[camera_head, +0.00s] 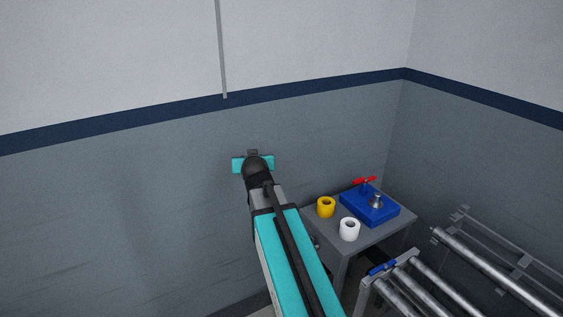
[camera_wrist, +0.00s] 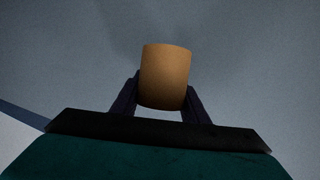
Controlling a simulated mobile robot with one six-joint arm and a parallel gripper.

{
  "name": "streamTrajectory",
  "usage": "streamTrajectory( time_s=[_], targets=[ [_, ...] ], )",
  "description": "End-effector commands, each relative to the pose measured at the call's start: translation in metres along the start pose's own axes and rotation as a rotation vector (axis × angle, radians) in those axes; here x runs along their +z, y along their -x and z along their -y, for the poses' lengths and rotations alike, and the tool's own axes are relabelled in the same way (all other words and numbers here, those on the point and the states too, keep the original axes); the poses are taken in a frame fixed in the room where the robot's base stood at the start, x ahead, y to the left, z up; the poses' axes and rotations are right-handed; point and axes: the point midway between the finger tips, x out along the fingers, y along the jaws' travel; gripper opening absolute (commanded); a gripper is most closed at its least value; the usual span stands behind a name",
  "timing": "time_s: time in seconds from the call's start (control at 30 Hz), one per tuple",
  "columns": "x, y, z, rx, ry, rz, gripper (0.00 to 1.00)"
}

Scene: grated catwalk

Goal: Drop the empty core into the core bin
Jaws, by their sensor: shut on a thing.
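In the wrist view a plain brown cylinder, the empty core (camera_wrist: 166,76), sits between the two dark fingers of my gripper (camera_wrist: 160,98). My gripper is shut on it and holds it up in front of the grey wall. In the head view my arm reaches toward the wall, left of a small grey table. The wrist hides the fingers and the core there. I cannot make out a core bin in either view.
The small grey table (camera_head: 376,238) holds a yellow roll (camera_head: 326,207), a white roll (camera_head: 349,229) and a blue device (camera_head: 372,209) with a red handle (camera_head: 365,181) and a metal post. A roller conveyor (camera_head: 420,284) stands at lower right. Walls close the back and right.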

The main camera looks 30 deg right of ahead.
Motion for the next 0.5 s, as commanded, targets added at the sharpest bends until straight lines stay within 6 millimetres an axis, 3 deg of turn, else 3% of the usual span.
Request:
streamTrajectory(
  time_s=[0.03,0.3,0.5],
  targets=[
    [-0.001,0.008,0.021,-0.034,0.014,-0.001,0.20],
    [-0.009,0.051,0.116,-0.201,0.083,-0.003,0.20],
    [-0.012,0.079,0.168,-0.299,0.125,-0.006,0.20]
  ],
)
